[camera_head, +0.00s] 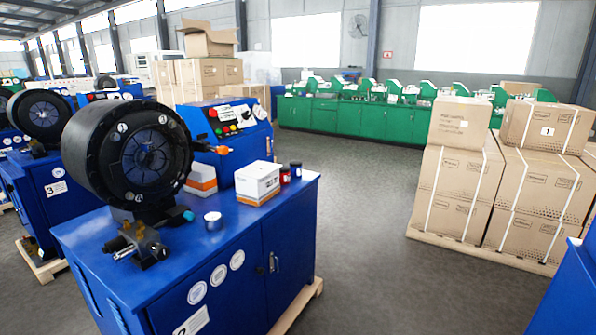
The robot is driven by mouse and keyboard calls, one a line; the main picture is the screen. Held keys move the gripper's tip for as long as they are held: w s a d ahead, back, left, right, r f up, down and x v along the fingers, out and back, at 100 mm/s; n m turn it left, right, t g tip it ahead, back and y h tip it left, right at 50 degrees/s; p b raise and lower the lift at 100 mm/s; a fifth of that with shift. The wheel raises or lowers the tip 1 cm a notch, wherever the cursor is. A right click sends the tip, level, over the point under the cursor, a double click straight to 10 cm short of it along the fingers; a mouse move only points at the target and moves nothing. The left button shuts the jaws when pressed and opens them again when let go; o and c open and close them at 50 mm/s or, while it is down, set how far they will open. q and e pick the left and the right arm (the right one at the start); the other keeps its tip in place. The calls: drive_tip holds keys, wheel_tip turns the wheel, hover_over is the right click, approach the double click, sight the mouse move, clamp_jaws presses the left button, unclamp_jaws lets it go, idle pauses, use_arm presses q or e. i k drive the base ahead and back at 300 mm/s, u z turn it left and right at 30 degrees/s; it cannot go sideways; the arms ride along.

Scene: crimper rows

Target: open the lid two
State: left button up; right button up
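No part is clearly marked as lid two. A black round crimper head (128,155) stands on a blue cabinet (225,262) at the left. The cabinet's front has a door with a handle (274,262), and the door looks shut. A blue control box (232,138) with buttons stands behind the crimper head. A white carton (258,182) on the cabinet top looks closed. A taped brown carton (547,125) marked 1 sits on the stack at the right. Neither of my grippers shows in this view.
A small metal cylinder (213,221), a red cup (285,175) and a blue cup (296,170) stand on the cabinet top. More cartons (455,190) are stacked on a pallet at the right. Green cabinets (350,119) line the back. The grey floor (365,235) between is clear.

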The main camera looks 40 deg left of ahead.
sight(258, 169)
drive_tip(key=i, duration=3.25)
drive_tip(key=u, duration=0.75)
